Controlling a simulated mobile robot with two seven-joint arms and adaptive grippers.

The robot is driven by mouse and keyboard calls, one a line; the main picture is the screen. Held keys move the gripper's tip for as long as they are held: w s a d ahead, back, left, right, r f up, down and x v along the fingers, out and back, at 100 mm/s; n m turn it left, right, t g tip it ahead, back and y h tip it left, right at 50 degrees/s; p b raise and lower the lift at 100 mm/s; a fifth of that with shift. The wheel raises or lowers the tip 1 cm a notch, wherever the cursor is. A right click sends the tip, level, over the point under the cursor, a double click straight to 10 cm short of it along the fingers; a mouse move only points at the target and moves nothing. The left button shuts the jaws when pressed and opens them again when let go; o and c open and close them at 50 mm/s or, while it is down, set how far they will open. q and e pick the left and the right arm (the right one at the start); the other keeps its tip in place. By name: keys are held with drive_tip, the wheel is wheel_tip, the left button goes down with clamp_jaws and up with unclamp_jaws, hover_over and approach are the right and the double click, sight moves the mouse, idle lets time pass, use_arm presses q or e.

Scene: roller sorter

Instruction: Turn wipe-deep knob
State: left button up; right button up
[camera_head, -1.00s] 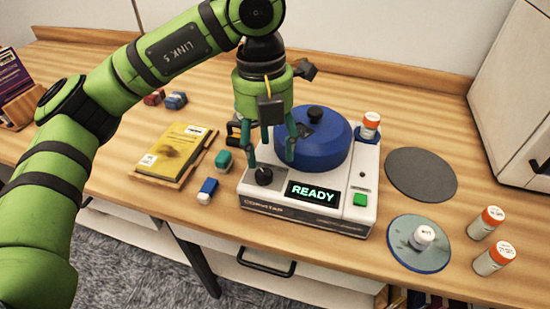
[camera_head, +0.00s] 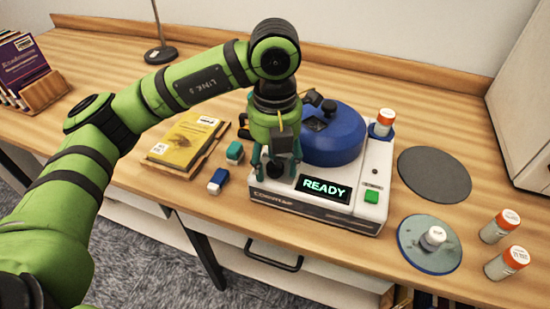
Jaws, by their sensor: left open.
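The white sorter machine (camera_head: 318,209) stands on the wooden table with a display (camera_head: 324,189) reading "READY". A black knob (camera_head: 275,169) sits at its front left corner. My left gripper (camera_head: 273,172) is open, pointing down over this knob, with a teal finger showing on each side of it. I cannot tell whether the fingers touch the knob. The gripper body partly hides the machine's left side. No label naming the knob is readable. My right gripper is not in view.
A blue lid (camera_head: 345,148) covers the machine, with a green button (camera_head: 371,197) at front right. An orange-capped bottle (camera_head: 383,123) stands on its back right. A yellow book (camera_head: 185,143) lies left.

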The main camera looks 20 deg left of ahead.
use_arm(q)
clamp_jaws()
drive_tip(key=m+b, duration=0.2)
drive_tip(key=shift+f+b, duration=0.2)
drive_tip(key=shift+b, duration=0.1)
drive_tip(key=m+b, duration=0.1)
drive_tip(key=m, duration=0.1)
drive_tip(key=shift+m+b, duration=0.4)
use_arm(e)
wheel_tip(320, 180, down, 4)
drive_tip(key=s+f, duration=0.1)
use_arm(q)
drive_tip(key=m+b, duration=0.1)
drive_tip(key=m, duration=0.2)
drive_tip(key=shift+r, duration=0.15)
drive_tip(key=shift+m, duration=0.3)
drive_tip(key=shift+b, duration=0.35)
drive_tip(key=shift+m, duration=0.3)
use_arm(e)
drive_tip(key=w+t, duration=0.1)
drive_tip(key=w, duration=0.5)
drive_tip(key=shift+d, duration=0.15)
